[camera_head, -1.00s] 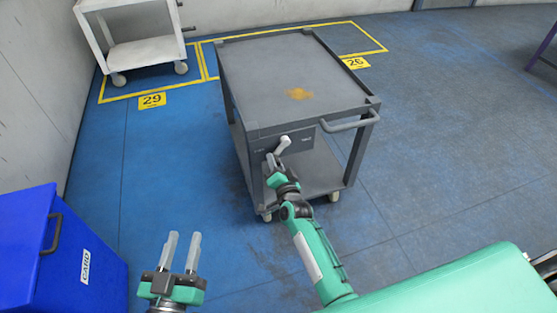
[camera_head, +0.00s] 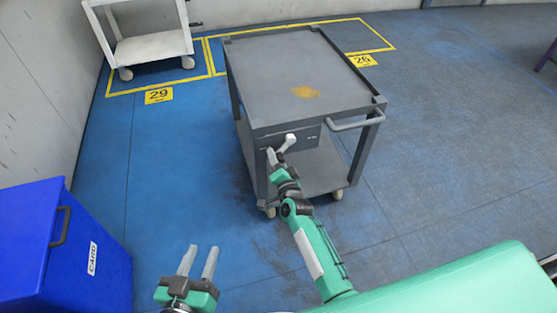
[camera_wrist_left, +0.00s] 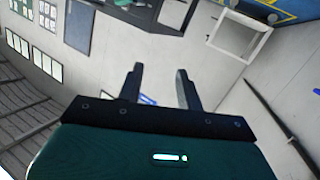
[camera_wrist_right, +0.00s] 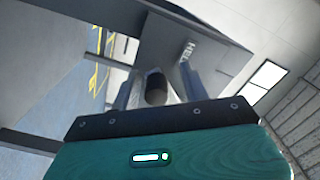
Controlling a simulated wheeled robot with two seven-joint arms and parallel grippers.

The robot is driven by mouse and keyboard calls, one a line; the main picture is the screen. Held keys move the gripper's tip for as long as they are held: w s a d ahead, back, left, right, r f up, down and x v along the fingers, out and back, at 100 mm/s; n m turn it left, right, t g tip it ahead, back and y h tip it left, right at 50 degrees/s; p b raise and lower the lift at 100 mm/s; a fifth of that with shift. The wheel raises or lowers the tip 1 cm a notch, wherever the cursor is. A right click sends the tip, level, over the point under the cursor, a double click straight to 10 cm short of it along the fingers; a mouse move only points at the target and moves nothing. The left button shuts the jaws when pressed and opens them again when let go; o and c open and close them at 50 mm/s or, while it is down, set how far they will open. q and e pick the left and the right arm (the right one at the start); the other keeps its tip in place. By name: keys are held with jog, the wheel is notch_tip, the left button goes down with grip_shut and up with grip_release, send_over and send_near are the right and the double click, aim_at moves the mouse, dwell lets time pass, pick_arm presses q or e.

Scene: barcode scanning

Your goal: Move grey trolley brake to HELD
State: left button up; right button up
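The grey trolley (camera_head: 295,70) stands ahead of me, with a dark panel on its near end. A pale brake lever (camera_head: 287,143) on that panel slants up to the right in the head view. In the right wrist view, a label reading HELD (camera_wrist_right: 187,52) shows beside a finger. My right gripper (camera_head: 270,158) is at the lever's lower left. Its fingers (camera_wrist_right: 160,90) are apart, with a dark-ended part (camera_wrist_right: 156,88) between them; contact is unclear. My left gripper (camera_head: 198,260) is open and empty, away from the trolley; its fingers also show in the left wrist view (camera_wrist_left: 161,88).
A blue bin (camera_head: 60,250) marked CARD stands at the lower left. A white trolley (camera_head: 150,48) stands at the back left by the wall. Yellow lines and floor labels 29 (camera_head: 158,96) and 26 (camera_head: 362,60) mark bays. The floor right of the trolley is clear.

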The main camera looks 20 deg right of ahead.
jog(key=shift+d, duration=0.1)
jog(key=shift+s, duration=0.25)
pick_arm(q)
jog(key=f+g, duration=0.1)
jog(key=s+a+f+g+y+p, duration=0.1)
jog(key=a+f+g+p, duration=0.1)
jog(key=g, duration=0.1)
jog(key=shift+s+a, duration=0.1)
jog(key=shift+s, duration=0.25)
pick_arm(e)
jog(key=s, duration=1.3)
jog(key=shift+s+d, duration=0.2)
